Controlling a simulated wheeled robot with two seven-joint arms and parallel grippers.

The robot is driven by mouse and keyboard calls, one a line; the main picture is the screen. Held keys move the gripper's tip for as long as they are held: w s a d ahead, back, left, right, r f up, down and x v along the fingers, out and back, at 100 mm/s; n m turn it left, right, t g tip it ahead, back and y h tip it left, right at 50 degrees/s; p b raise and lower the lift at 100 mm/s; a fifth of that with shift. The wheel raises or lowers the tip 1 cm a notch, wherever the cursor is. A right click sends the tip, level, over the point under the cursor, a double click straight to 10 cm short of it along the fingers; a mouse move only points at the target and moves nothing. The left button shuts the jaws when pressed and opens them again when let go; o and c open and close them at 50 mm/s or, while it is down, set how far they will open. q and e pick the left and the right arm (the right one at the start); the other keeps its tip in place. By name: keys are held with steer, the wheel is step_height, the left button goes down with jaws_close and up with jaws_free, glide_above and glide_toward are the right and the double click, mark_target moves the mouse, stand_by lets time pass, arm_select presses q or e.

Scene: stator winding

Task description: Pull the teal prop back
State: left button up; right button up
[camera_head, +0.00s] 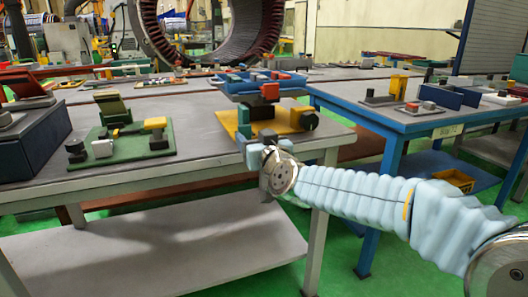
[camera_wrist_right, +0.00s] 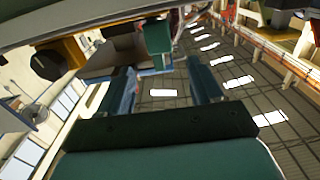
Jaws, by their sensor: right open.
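The teal prop (camera_wrist_right: 158,38) is a small block in the right wrist view, ahead of my fingers and roughly between their lines. In the head view it seems to be the small upright block (camera_head: 244,118) at the front left of a yellow-based fixture (camera_head: 228,122), partly hidden. My right gripper (camera_head: 248,146) is at the table's front edge, just in front of that fixture. Its two fingers (camera_wrist_right: 163,80) are apart with nothing between them. They look short of the prop. My left gripper is out of view.
A green-based fixture (camera_head: 133,142) stands to the left on the grey table (camera_head: 190,168). A blue table (camera_head: 390,125) stands to the right.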

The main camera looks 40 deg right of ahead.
steer(key=v, duration=0.7)
steer(key=w+a+f+g+y, duration=0.2)
steer(key=a+f, duration=0.1)
steer(key=f, duration=0.8)
steer(key=w+a+f+g+y, duration=0.1)
steer(key=w+a+f+g, duration=0.15)
steer(key=f, duration=0.85)
steer(key=w+a+f+g+y, duration=0.2)
steer(key=a+f+g, duration=0.1)
steer(key=f, duration=0.7)
steer(key=s+a+f+g+y, duration=0.1)
steer(key=s+a+f+g, duration=0.25)
steer(key=f, duration=0.55)
steer(key=s+a+f+g+y, duration=0.1)
steer(key=s+a+f+g, duration=0.1)
steer(key=s+a+f, duration=0.5)
steer(key=s+a+f+g+y, duration=0.1)
steer(key=s+a+f+g, duration=0.3)
steer(key=s+f, duration=0.6)
step_height(320, 180, down, 2)
steer(key=shift+f+n, duration=0.25)
steer(key=shift+n, duration=0.15)
